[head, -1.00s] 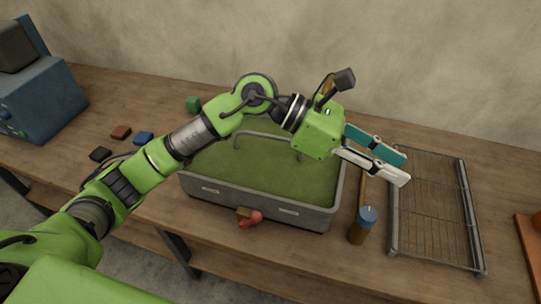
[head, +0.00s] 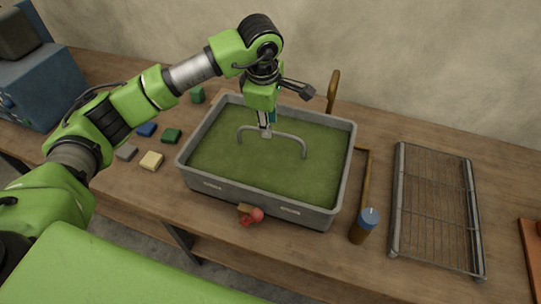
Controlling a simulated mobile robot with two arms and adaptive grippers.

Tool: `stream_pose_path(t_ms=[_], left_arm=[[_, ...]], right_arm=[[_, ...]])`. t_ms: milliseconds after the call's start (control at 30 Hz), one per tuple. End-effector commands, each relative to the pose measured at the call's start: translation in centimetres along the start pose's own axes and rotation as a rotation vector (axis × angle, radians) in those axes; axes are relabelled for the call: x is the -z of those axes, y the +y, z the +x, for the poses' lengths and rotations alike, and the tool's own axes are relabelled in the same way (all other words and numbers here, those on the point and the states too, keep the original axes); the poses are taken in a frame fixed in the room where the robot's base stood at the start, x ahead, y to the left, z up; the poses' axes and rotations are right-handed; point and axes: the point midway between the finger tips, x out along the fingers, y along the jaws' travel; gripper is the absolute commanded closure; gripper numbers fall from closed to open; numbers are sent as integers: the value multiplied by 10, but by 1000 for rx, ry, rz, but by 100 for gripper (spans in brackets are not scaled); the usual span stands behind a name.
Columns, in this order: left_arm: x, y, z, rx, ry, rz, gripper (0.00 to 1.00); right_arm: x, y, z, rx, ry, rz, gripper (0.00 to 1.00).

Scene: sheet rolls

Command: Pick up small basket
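The basket (head: 190,178) is a grey open box with a green inside, standing on the wooden table in the middle of the head view. A thin grey arched handle (head: 297,142) stands up inside it. My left gripper (head: 266,131) points down over the basket, its fingertips at the top of the handle near its middle. The fingers are small and partly hidden by the gripper body, so I cannot tell whether they are closed on the handle. My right gripper is not in view.
A wire rack (head: 436,210) lies to the right. A blue-capped jar (head: 364,226) and a wooden stick (head: 364,180) lie between it and the basket. A red object (head: 253,216) is at the basket's front. Several small blocks (head: 151,161) lie left, near a blue machine (head: 40,88).

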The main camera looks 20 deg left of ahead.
Motion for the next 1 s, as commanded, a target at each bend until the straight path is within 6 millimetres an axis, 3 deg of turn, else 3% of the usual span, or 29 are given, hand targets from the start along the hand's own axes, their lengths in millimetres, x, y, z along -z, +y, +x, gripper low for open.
stream_pose_path(t_ms=[233, 367, 500, 767, 800, 900, 1000], left_arm=[[0, 2, 17, 3, -2, 0, 73], [1, 6, 36, 4, -1, -1, 73], [0, 6, 55, 2, -2, 0, 73], [1, 7, 61, -2, -2, 1, 73], [1, 6, 61, -2, -2, 1, 76], [1, 6, 61, -1, -2, 1, 100], [1, 6, 61, -1, -2, 0, 100]], right_arm=[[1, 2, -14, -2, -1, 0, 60], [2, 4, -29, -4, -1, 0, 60], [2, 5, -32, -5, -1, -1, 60], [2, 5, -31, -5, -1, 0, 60], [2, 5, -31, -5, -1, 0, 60], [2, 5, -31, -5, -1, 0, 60], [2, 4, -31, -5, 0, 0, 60]])
